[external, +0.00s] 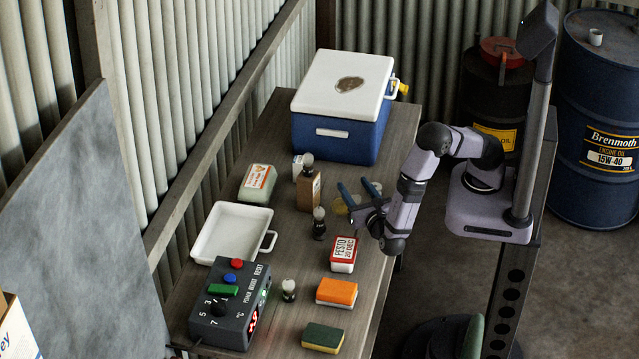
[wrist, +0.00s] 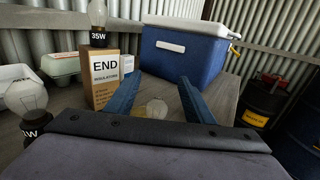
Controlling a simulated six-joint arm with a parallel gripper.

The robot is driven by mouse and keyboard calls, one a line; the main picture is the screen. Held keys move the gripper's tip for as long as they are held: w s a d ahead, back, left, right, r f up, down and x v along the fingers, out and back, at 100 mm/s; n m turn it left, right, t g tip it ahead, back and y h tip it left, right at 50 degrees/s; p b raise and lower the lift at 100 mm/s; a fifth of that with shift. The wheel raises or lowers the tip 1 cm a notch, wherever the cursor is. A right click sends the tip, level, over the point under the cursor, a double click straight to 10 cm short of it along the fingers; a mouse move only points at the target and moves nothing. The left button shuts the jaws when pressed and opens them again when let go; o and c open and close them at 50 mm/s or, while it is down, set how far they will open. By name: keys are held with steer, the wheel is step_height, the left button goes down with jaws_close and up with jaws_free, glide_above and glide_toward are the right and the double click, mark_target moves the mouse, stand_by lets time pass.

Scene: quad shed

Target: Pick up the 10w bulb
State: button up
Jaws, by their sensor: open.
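A clear bulb (wrist: 155,109) shows between my gripper's fingers in the wrist view; its base and label are hidden. In the external view its yellowish glass (external: 341,208) shows beside the fingers. My gripper (external: 356,187) is open, its blue fingers (wrist: 159,82) apart near that bulb; I cannot tell whether they touch it. A second bulb (external: 319,222) stands on a dark base; a bulb at the left of the wrist view (wrist: 26,97) has a partly hidden label ending in W. A bulb marked 35W (wrist: 98,14) stands on a cardboard box (external: 309,190). Another bulb (external: 289,287) stands near the control box.
A blue cooler (external: 335,138) with a white lid stands at the back. An egg carton (external: 256,192), white tray (external: 215,236) and control box (external: 215,325) line the left. A pesto tub (external: 343,256), orange sponge (external: 337,290) and green sponge (external: 323,337) lie toward the front.

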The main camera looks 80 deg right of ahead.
mark_target(355, 199)
step_height(355, 199, down, 4)
steer(key=shift+r, duration=0.1)
steer(key=shift+p+x, duration=0.55)
steer(key=shift+x, duration=0.55)
steer(key=shift+w+d+r, duration=0.1)
steer(key=shift+w+d, duration=0.15)
steer(key=shift+d, duration=0.1)
steer(key=c, duration=1.1)
